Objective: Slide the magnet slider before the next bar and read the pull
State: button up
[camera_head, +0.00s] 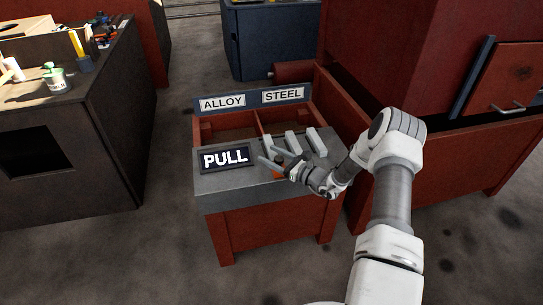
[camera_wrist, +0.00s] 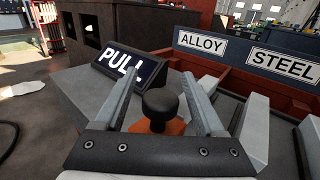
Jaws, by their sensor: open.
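The magnet slider shows in the wrist view as a black knob (camera_wrist: 160,102) on an orange base (camera_wrist: 148,127). My gripper (camera_wrist: 160,76) is open, with one finger on each side of the knob; I cannot tell whether either touches it. In the head view my gripper (camera_head: 268,151) is over the grey bench top, with a bit of the orange base (camera_head: 278,174) showing below it. Pale bars (camera_head: 293,143) (camera_head: 317,142) lie side by side on the bench, and show at right in the wrist view (camera_wrist: 253,130). The dark display (camera_head: 226,159) reads only "PULL".
Behind the bars are red-walled bins with an "ALLOY" sign (camera_head: 222,102) and a "STEEL" sign (camera_head: 283,95). A large red machine (camera_head: 415,60) stands close on the right. A dark workbench (camera_head: 90,110) stands left, with clear floor between.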

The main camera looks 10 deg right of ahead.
jog(key=p+v, duration=0.3)
jog(key=v, duration=1.4)
jog(key=shift+s+p, duration=0.2)
jog(key=shift+p, duration=0.15)
jog(key=shift+r, duration=0.1)
jog(key=s+a+r+n+g+y, duration=0.1)
jog(key=s+a+r+n+g, duration=0.1)
jog(key=a+r+n+g, duration=0.4)
jog(key=s+a+r+n+g+y, duration=0.1)
jog(key=s+a+r+n+g, duration=0.1)
jog(key=a+r+n+g, duration=0.5)
jog(key=s+a+r+n+h, duration=0.2)
jog(key=s+r+n+h, duration=0.25)
jog(key=s+r, duration=0.2)
jog(key=s+a+r+n+h, duration=0.35)
jog(key=s+r+n, duration=0.2)
jog(key=r, duration=0.25)
jog(key=s+d+r+n+t+h, duration=0.45)
jog(key=s+r, duration=0.25)
jog(key=s, duration=0.3)
notch_tip(320, 180, up, 19)
jog(key=p, duration=1.9)
jog(key=shift+a+n+h+p, duration=0.3)
jog(key=shift+n+h+p, duration=0.05)
jog(key=shift+h, duration=0.1)
